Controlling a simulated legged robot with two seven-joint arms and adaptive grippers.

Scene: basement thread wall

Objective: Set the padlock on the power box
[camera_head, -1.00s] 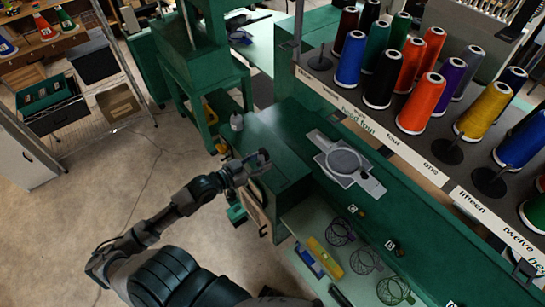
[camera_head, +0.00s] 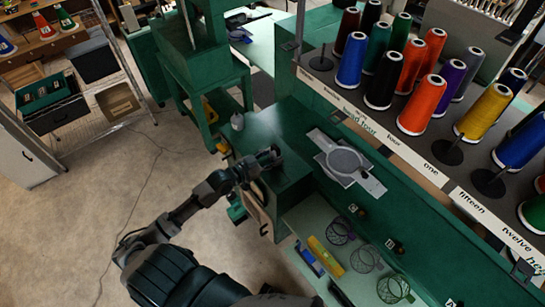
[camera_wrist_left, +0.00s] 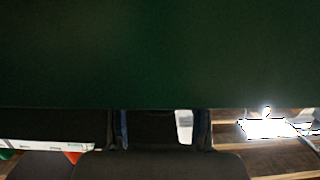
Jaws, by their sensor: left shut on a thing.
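My left gripper (camera_head: 268,157) is above the top of a green box-like cabinet (camera_head: 290,178) at the near end of the green bench. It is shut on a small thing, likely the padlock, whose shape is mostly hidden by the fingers. In the left wrist view a dark green surface (camera_wrist_left: 160,55) fills the upper part, very close. The gripper fingers (camera_wrist_left: 160,128) show below it, with a small pale patch between them. I cannot tell for sure which surface is the power box. My right gripper is not in view.
Thread cones (camera_head: 382,80) stand on a labelled rack at the right. A grey round plate fixture (camera_head: 343,161) lies on the bench. A shelf below holds wire coils (camera_head: 365,259) and a yellow tool (camera_head: 325,255). A small grey object (camera_head: 237,121) stands at the bench corner. Floor at left is clear.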

